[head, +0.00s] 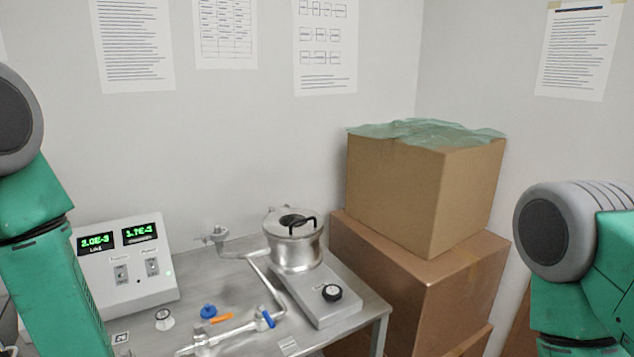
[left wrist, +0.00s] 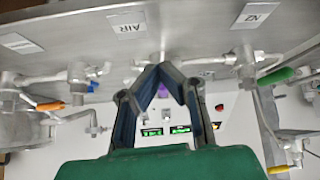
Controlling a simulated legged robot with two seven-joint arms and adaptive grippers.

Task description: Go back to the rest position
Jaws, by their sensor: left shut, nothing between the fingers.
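My left gripper (left wrist: 165,72) shows in the left wrist view with its two fingertips together and nothing between them. Behind the fingers are a control box with green displays (left wrist: 180,129) and a purple part partly hidden by the fingertips. In the head view only green and grey links of my arms show, at the left and right edges. Neither gripper is visible there, and my right gripper is in no view.
The steel table (head: 236,273) bears a display box (head: 125,262), a lidded metal chamber (head: 293,243) and pipes with a blue-handled valve (head: 265,317). Stacked cardboard boxes (head: 420,195) stand right of it. A green-handled valve (left wrist: 275,75) shows in the left wrist view.

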